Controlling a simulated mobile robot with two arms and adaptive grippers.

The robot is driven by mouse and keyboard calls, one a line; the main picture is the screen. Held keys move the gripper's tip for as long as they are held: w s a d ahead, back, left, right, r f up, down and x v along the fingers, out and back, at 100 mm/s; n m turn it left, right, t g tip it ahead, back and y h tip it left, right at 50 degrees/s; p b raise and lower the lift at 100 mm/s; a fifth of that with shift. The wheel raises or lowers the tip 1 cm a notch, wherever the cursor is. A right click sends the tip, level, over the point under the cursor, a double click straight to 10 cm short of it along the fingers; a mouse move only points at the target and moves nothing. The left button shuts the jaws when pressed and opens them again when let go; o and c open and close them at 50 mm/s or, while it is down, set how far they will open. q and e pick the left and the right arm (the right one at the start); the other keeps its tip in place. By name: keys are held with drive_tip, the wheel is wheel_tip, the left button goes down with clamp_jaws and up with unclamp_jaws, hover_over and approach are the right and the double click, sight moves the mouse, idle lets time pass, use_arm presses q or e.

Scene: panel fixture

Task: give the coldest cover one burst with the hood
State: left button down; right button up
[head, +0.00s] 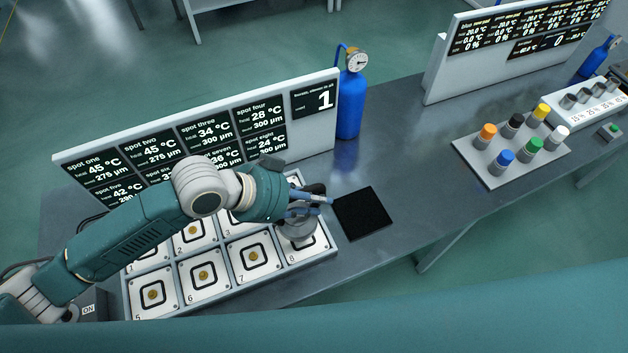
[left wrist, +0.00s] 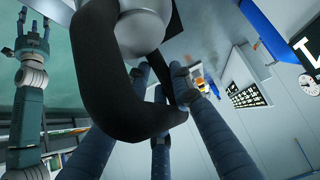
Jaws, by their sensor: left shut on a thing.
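The hood (head: 297,229), a grey metal cup with a black handle, is over the cover on tile 8 (head: 308,255) at the front right of the tray. Whether its rim touches the tile is hard to tell, and it hides most of that cover. My left gripper (head: 308,205) is shut on the hood's black handle. In the left wrist view the curved handle (left wrist: 100,85) fills the middle, with the fingers around it. The panel (head: 265,147) reads 24 °C for spot eight, the lowest legible reading. My right gripper (left wrist: 33,35) shows open and empty in the left wrist view.
Covers on tiles 5 (head: 153,294), 6 (head: 204,275) and 7 (head: 253,257) stand beside tile 8. A black pad (head: 362,213) lies right of the tray. A blue gas cylinder (head: 349,105) stands behind. The counter (head: 314,100) reads 1. A rack of coloured caps (head: 512,150) is farther right.

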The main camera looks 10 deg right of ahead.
sight(316, 222)
use_arm(q)
drive_tip(key=shift+s+d+f+b, duration=0.1)
drive_tip(key=shift+d+f+b, duration=0.05)
drive_tip(key=shift+f+b, duration=0.35)
drive_tip(key=shift+s+d+f+b, duration=0.1)
drive_tip(key=shift+d+f+b, duration=0.05)
drive_tip(key=shift+f+b, duration=2.5)
drive_tip(key=shift+b, duration=0.3)
drive_tip(key=shift+d, duration=0.1)
drive_tip(key=shift+f, duration=0.65)
drive_tip(key=shift+s+f, duration=0.15)
drive_tip(key=shift+f, duration=0.05)
drive_tip(key=shift+s+f, duration=0.1)
drive_tip(key=shift+f, duration=0.15)
